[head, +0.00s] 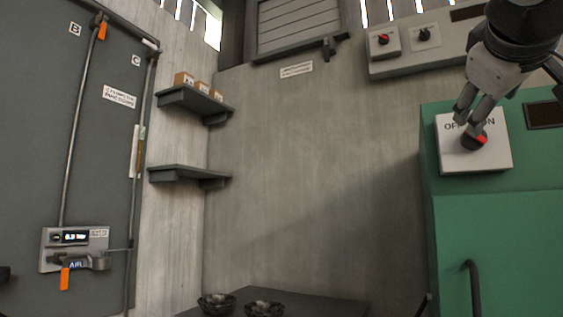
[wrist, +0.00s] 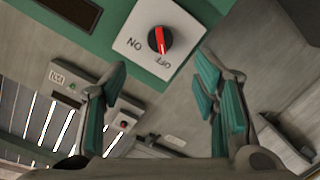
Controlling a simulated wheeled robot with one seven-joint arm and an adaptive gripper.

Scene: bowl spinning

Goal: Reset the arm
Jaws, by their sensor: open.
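My gripper (head: 466,112) is at the upper right of the head view, in front of the white OFF/ON switch plate on the green cabinet. In the wrist view my gripper (wrist: 162,95) shows its two teal-padded fingers spread apart with nothing between them. The black knob with a red pointer (wrist: 158,40) sits on the white plate (wrist: 135,22), beyond the fingertips. In the head view the knob (head: 474,140) is just below the fingertips and partly hidden by them. I cannot tell whether they touch.
The green cabinet (head: 500,240) fills the lower right. A grey wall panel (head: 420,60) with two knobs is above it. Two dark bowls (head: 217,304) stand on a dark surface (head: 320,304) at the bottom. Shelves (head: 188,174) are on the left.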

